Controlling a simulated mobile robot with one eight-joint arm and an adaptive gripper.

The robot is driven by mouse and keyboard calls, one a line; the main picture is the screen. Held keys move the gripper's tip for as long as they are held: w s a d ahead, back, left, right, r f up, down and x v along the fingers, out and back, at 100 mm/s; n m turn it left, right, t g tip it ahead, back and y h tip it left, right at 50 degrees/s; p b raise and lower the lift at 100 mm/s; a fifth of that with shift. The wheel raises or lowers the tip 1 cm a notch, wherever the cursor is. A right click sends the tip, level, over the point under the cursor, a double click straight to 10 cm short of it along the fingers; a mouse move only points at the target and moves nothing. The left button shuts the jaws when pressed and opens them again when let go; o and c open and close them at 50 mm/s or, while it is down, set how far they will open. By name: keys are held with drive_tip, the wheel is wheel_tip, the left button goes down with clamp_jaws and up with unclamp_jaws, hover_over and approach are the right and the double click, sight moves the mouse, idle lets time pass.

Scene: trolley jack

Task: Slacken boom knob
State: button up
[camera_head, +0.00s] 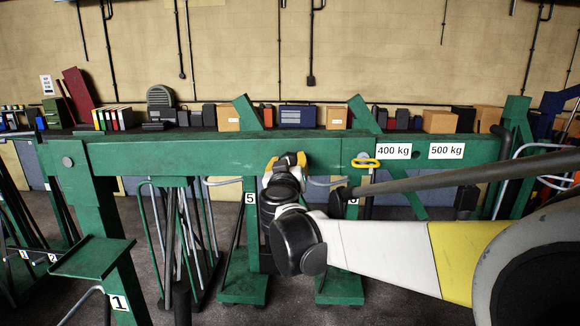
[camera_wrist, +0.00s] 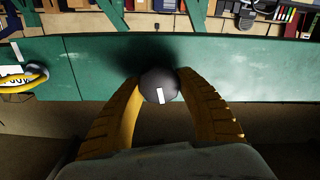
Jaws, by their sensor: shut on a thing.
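The boom knob (camera_wrist: 158,86) is a dark round knob with a white mark on its face, on the side of the green boom (camera_wrist: 240,68). In the wrist view my gripper (camera_wrist: 160,92) has its two yellow fingers on either side of the knob, shut on it. The white mark stands near upright, slightly tilted. In the head view my gripper (camera_head: 288,160) is at the side of the green boom (camera_head: 180,155), and my wrist hides the knob there.
A yellow ring handle (camera_head: 366,163) sits on the boom to the right, near labels reading 400 kg (camera_head: 394,150) and 500 kg (camera_head: 446,151). Boxes and binders line a shelf behind.

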drive_tip(key=n+b, duration=0.1)
drive_tip(key=n, duration=0.2)
drive_tip(key=n+b, duration=0.1)
drive_tip(key=n, duration=0.2)
drive_tip(key=shift+a+f+n+b, duration=0.15)
drive_tip(key=shift+n+b, duration=0.15)
drive_tip(key=n+b, duration=0.1)
drive_tip(key=n, duration=0.2)
drive_tip(key=shift+n, duration=0.3)
drive_tip(key=n+b, duration=0.1)
drive_tip(key=n, duration=0.2)
drive_tip(key=shift+f+n, duration=0.1)
drive_tip(key=shift+n, duration=0.3)
drive_tip(key=n+b, duration=0.1)
drive_tip(key=n, duration=0.6)
drive_tip(key=shift+f+b, duration=0.15)
drive_tip(key=shift+b, duration=0.15)
drive_tip(key=n, duration=0.6)
drive_tip(key=shift+b, duration=0.35)
drive_tip(key=o, duration=1.2)
drive_tip(key=shift+w, duration=0.1)
drive_tip(key=shift+f, duration=0.1)
